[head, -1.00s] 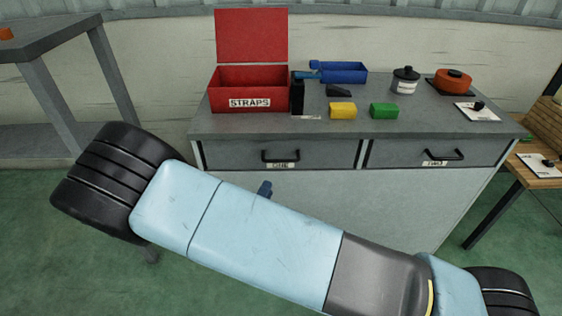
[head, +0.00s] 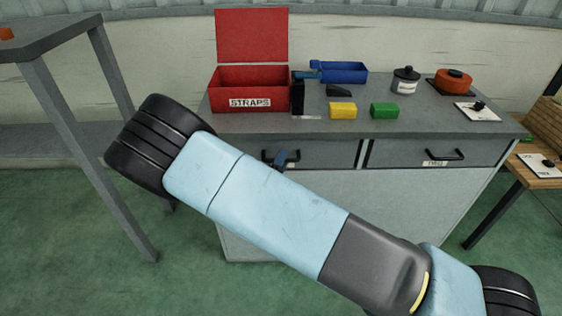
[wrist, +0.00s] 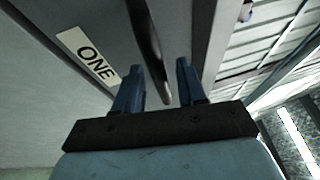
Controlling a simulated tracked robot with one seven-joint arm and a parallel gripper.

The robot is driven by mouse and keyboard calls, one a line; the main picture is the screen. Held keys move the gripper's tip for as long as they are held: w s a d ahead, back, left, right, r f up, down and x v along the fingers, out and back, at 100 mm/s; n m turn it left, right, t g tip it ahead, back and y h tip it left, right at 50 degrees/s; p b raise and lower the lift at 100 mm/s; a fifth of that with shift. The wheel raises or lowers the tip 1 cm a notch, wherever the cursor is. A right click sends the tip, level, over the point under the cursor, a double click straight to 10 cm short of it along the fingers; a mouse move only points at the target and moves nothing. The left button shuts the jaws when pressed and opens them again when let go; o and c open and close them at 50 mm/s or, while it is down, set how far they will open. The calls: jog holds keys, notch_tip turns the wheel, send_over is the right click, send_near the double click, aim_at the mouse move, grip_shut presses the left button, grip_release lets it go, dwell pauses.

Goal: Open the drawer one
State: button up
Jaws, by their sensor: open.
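Drawer one (head: 238,153) is the left of two drawers in a grey cabinet and looks shut. The dark bar handle (wrist: 147,42) runs down between the two blue fingers of my gripper (wrist: 157,66). My gripper is open, with a finger on each side of the handle and a gap visible to the bar. In the head view, only a bit of blue finger (head: 284,157) shows in front of the handle.
Drawer two (head: 480,152) is shut to the right. A grey table (head: 45,35) stands at left.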

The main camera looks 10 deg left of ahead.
jog(key=shift+c, duration=0.5)
grip_shut()
